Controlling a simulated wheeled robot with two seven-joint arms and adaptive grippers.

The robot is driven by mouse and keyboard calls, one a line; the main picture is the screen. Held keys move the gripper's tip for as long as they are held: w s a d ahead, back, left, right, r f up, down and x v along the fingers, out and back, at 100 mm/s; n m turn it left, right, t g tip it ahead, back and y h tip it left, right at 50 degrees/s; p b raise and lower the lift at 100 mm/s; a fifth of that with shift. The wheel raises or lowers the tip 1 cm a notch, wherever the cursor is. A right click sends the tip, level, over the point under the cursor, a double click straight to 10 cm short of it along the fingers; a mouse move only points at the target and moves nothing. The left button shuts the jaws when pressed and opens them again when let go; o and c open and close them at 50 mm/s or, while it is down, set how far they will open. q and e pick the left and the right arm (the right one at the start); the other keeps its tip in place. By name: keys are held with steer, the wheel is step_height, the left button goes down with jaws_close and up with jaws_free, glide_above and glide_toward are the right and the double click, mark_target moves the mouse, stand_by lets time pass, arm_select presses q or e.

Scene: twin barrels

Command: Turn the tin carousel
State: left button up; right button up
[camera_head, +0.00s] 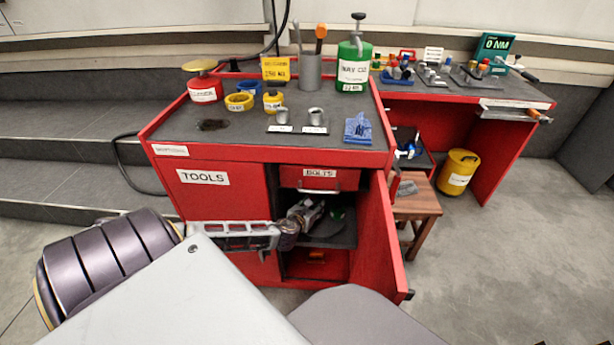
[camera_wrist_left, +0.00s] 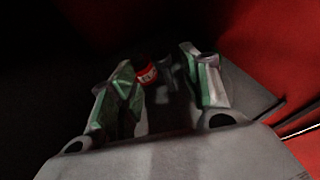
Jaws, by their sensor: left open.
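My left gripper (camera_head: 336,217) reaches into the open compartment of the red cabinet, below the BOLTS drawer. A small red tin (camera_wrist_left: 147,74) with a white label shows just beyond the fingers, near the left one. A dim grey shape lies right of the tin. I cannot tell whether the fingers touch the tin. The carousel itself is not clearly visible in the dark compartment. My right gripper is not in view.
The open red door (camera_head: 377,235) stands to the right of the compartment. A wooden stool (camera_head: 416,203) is beyond it. Above are the BOLTS drawer (camera_head: 320,178) and a top crowded with a green can (camera_head: 353,65) and other items. A yellow bin (camera_head: 459,172) stands further right.

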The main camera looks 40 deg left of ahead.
arm_select(q)
steer(key=shift+v, duration=2.65)
steer(key=shift+f, duration=0.1)
